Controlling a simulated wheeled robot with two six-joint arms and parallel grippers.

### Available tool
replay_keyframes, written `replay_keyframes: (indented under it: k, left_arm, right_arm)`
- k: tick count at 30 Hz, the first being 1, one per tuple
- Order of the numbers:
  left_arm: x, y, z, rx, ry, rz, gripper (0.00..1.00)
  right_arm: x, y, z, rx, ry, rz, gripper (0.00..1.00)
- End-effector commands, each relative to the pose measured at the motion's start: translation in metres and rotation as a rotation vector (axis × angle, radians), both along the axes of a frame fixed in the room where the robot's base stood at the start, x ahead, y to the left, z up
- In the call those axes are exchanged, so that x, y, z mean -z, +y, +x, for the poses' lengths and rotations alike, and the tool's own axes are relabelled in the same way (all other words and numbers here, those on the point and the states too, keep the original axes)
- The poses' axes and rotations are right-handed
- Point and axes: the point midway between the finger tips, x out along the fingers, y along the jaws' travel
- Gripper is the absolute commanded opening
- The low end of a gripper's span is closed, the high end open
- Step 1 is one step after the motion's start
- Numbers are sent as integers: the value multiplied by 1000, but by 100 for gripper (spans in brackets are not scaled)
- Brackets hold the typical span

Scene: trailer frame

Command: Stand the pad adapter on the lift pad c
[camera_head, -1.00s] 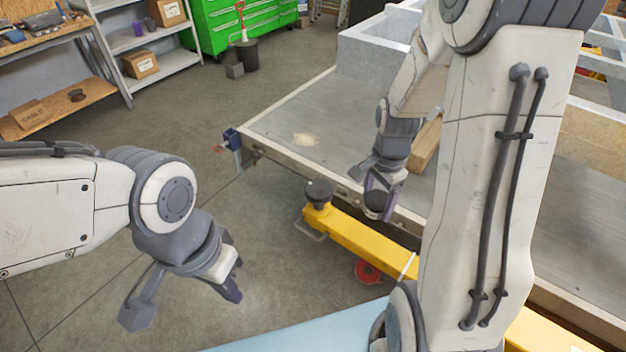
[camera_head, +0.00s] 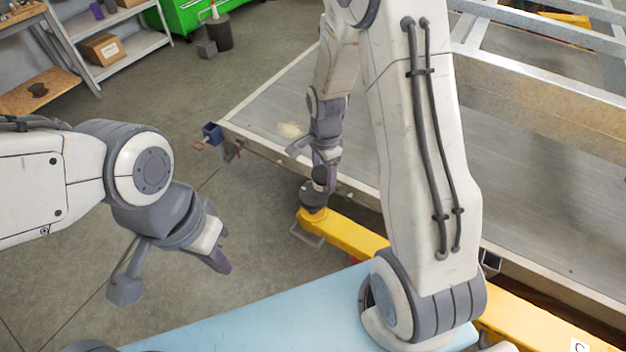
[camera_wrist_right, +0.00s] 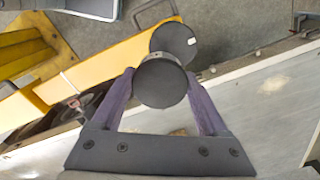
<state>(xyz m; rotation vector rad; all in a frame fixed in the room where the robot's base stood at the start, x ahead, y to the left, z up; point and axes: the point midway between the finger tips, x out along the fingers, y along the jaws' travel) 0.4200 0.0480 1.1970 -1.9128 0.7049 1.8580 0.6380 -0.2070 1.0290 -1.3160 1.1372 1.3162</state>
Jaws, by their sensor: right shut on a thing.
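The pad adapter (camera_head: 320,175) is a dark round piece between the fingers of my right gripper (camera_head: 326,160). In the right wrist view, the gripper (camera_wrist_right: 160,80) is shut on the adapter (camera_wrist_right: 160,84), whose round face is towards the camera. Lift pad c (camera_head: 313,194) is a dark round pad on the end of the yellow lift arm. The adapter is close above it; I cannot tell whether they touch. In the wrist view the pad (camera_wrist_right: 174,38) shows partly behind the adapter, offset from it.
The yellow lift arm (camera_head: 355,238) runs beside the grey trailer deck (camera_head: 365,140). A blue clamp-like part (camera_head: 212,133) sits at the deck corner. A light-blue surface (camera_head: 250,325) lies in front. Shelves with a cardboard box (camera_head: 103,48) stand at the back left.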

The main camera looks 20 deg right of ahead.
Motion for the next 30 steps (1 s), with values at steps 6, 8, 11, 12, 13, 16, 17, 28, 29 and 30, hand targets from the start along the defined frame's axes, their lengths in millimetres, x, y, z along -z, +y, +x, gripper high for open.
replay_keyframes:
  k: [6,8,11,12,13,16,17,28,29,30]
  left_arm:
    - [-11,0,0,2,0,0,0]
    - [-12,0,0,2,0,0,0]
    - [-17,0,0,3,0,0,0]
    - [-20,0,0,3,0,0,0]
    - [-22,0,0,4,0,0,0]
    - [-27,0,0,4,0,0,0]
    - [-27,0,0,5,0,0,0]
    - [-26,0,0,5,0,0,0]
    - [-25,0,0,5,0,0,0]
    - [-23,0,0,4,0,0,0]
  right_arm:
    - [15,19,18,0,-1,0,0]
    - [17,21,19,2,-1,0,0]
    - [27,20,19,3,4,-1,0]
    - [32,20,18,3,4,0,0]
    - [37,20,17,4,5,0,0]
    - [49,19,18,5,2,0,0]
    - [51,19,18,5,2,0,0]
    - [58,19,19,4,-2,0,0]
    - [60,19,19,4,-2,0,0]
    - [61,19,19,4,-2,0,0]
